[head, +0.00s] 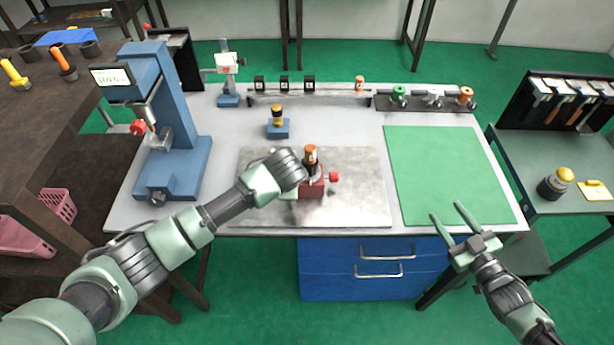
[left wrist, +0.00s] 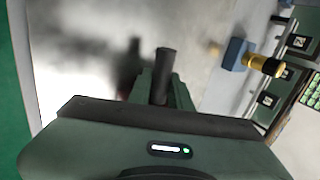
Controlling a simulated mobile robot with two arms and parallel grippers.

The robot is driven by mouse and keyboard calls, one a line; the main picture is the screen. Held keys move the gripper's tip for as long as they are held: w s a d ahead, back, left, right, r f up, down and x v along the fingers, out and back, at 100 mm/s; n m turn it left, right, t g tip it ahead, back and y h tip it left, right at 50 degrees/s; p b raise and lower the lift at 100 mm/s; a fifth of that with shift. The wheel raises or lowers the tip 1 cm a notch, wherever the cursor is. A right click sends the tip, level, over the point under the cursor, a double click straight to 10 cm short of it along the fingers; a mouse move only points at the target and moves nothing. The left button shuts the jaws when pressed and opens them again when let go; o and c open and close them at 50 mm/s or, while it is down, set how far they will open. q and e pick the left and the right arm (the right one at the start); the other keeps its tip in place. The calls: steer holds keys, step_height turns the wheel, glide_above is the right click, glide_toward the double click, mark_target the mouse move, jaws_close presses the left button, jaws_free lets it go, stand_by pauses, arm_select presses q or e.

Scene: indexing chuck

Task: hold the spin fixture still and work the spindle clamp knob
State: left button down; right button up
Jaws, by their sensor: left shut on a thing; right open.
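The spin fixture (head: 314,188) is a small red block on the grey metal plate near the table's front. A brown-orange cylinder with a dark band (head: 311,156) stands at it. A red knob (head: 334,177) sticks out on its right side. My left gripper (head: 296,190) is shut at the fixture's left side; its hand hides the fingertips and part of the block. My right gripper (head: 447,211) is open and empty near the front edge of the green mat, apart from the fixture.
The grey plate (head: 370,205) and green mat (head: 450,165) are otherwise clear. A blue block (head: 278,130) with a gold-and-black plug stands behind. A blue press (head: 175,150) stands at left. A rail and holders (head: 425,102) line the back. Blue drawers (head: 330,270) are below.

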arm_select(q)
steer(key=shift+f, duration=0.1)
steer(key=c, duration=1.2)
jaws_free()
steer(key=shift+f, duration=0.1)
steer(key=shift+s, duration=0.1)
steer(key=v, duration=1.2)
steer(key=shift+w+r, duration=0.2)
steer(key=shift+r, duration=0.1)
steer(key=shift+f, duration=0.1)
